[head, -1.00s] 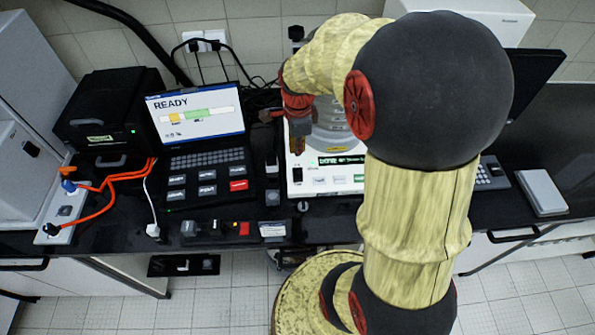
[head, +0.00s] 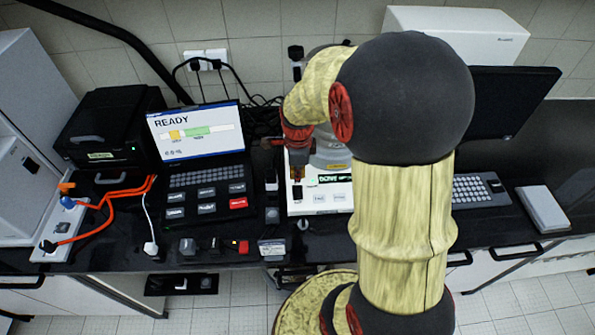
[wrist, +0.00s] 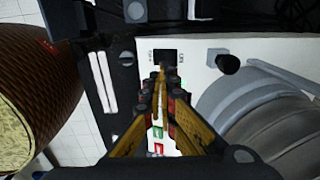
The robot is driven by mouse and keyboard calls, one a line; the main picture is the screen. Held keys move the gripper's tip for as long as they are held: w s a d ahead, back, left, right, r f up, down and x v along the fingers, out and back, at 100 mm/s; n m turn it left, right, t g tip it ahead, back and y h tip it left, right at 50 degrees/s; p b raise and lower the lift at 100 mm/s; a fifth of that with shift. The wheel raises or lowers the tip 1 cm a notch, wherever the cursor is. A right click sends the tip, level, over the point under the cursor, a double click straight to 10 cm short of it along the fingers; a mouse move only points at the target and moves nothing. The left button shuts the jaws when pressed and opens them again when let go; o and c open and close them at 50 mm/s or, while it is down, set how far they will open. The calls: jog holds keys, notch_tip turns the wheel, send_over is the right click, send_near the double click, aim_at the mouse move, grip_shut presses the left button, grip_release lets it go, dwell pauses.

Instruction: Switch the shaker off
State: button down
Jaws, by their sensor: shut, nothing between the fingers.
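The shaker has a white base (head: 333,203) with a lit display and buttons, and a rounded grey body (head: 330,152) above, partly hidden by my arm. A black power switch (head: 297,192) sits at the left of its front panel. In the wrist view, the black switch (wrist: 165,55) lies between small printed labels. My gripper (head: 297,177) is shut and empty, pointing down close above the switch. In the wrist view, my gripper's tips (wrist: 160,72) overlap the switch's near edge; I cannot tell whether they touch it. The switch's position is not clear.
A laptop (head: 200,140) reading READY stands left of the shaker. A black box (head: 110,130) and orange cables are farther left. A black knob (wrist: 229,64) is close to the switch. A keyboard (head: 475,190) and a flat grey box (head: 542,209) lie to the right.

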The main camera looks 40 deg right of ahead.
aim_at(297, 194)
jog(key=f, duration=0.9)
jog(key=shift+w+d+f+b, duration=0.1)
jog(key=shift+w+d+b, duration=0.15)
jog(key=shift+w+b, duration=0.15)
jog(key=shift+s+f+b, duration=0.15)
jog(key=shift+f+b, duration=0.3)
jog(key=shift+f, duration=0.15)
jog(key=shift+a+r, duration=0.1)
jog(key=shift+r, duration=0.1)
